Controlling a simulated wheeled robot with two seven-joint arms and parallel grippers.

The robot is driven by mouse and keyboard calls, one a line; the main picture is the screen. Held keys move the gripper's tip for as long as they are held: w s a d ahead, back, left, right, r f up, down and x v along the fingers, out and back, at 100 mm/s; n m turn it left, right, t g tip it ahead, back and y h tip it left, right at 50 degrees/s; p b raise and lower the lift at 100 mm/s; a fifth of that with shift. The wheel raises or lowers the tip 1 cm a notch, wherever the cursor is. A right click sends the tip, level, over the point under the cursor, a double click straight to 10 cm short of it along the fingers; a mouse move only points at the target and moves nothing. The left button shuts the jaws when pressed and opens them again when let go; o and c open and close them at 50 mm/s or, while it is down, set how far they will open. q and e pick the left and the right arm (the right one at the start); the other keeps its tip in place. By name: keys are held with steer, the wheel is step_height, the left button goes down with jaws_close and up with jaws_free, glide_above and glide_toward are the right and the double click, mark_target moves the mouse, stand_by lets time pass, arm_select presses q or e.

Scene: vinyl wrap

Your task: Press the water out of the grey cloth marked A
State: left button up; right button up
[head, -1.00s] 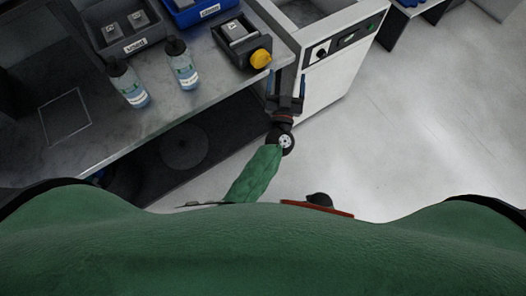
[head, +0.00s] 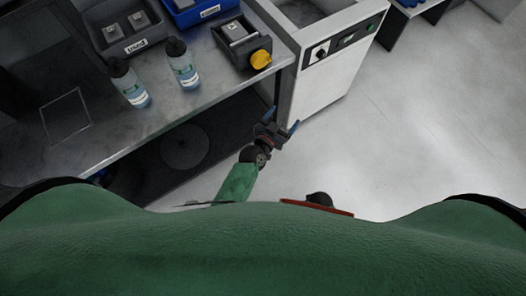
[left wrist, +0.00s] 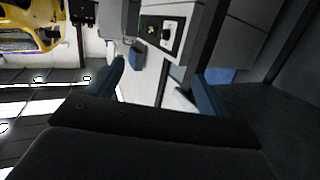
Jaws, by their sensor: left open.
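Grey folded squares that look like cloths show in the head view. One (head: 235,30) lies in a dark device with a yellow knob (head: 260,59) near the bench's right end. Two others (head: 111,34) lie in a dark labelled tray (head: 128,51) at the back left. The letters on them are too small to read, so I cannot tell which is A. My left gripper (head: 281,119) is open and empty, beyond the bench's front edge and below the knob in the picture. Its blue fingers stand apart in the left wrist view (left wrist: 160,76). My right gripper is not in view.
Two labelled bottles (head: 130,86) (head: 183,68) stand on the metal bench (head: 100,130). A blue bin (head: 203,12) stands at the back. A white cabinet with a control panel (head: 338,43) adjoins the bench's right end. Open floor (head: 430,130) lies to the right.

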arm_select(q)
steer(key=s+a+f+g+y, duration=0.1)
steer(key=s+a+f+g, duration=0.2)
steer(key=f, duration=0.3)
steer(key=s+a+f+g+y, duration=0.1)
steer(key=s+a+f+g, duration=0.2)
steer(key=s+f, duration=0.2)
steer(key=shift+a+f+n, duration=0.2)
steer(key=shift+f+n, duration=0.2)
steer(key=shift+f, duration=0.15)
steer(key=shift+s, duration=0.1)
